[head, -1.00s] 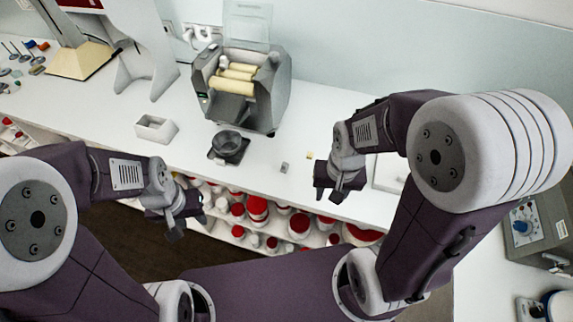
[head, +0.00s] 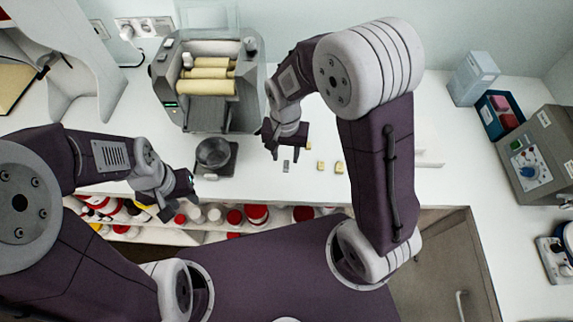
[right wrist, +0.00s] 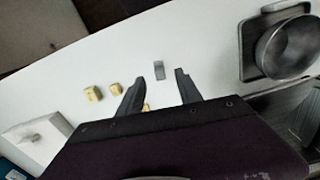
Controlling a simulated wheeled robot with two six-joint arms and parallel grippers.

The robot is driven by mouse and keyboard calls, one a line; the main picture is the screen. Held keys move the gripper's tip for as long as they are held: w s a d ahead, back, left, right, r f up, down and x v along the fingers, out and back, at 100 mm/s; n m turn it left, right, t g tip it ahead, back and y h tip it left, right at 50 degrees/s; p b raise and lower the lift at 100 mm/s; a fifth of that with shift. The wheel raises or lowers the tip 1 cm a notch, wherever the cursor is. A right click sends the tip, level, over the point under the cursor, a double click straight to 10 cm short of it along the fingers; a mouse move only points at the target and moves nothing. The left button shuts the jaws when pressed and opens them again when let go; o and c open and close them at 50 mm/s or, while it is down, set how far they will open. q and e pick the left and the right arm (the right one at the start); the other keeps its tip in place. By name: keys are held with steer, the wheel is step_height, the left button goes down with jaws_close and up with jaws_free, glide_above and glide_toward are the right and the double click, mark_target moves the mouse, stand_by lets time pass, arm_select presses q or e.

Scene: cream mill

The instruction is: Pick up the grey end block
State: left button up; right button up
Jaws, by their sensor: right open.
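The grey end block (head: 287,166) is a small block lying on the white counter. It also shows in the right wrist view (right wrist: 159,69), in line with the gap between the fingertips. My right gripper (head: 285,153) is open and empty, with its fingers close to the block in the head view. In the right wrist view its two fingers (right wrist: 159,78) are spread apart, and whether they are beside or above the block is unclear. My left gripper (head: 178,203) is at the counter's front edge, away from the block; its jaw opening cannot be made out.
Small yellow blocks (head: 321,165) lie right of the grey block. A dark round dish on a base (head: 213,153) stands to the left. The roller mill (head: 207,90) stands behind it. Red-lidded jars (head: 257,213) fill the shelf below the counter.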

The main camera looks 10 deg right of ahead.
mark_target(286, 164)
steer(key=shift+w+a+f, duration=0.2)
steer(key=shift+w+f, duration=0.15)
steer(key=shift+f, duration=0.15)
steer(key=f, duration=0.4)
steer(key=shift+s+d+f, duration=0.35)
steer(key=shift+d, duration=0.05)
steer(key=shift+w+a+f, duration=0.1)
steer(key=shift+w, duration=0.1)
steer(key=shift+s, duration=0.15)
jaws_close()
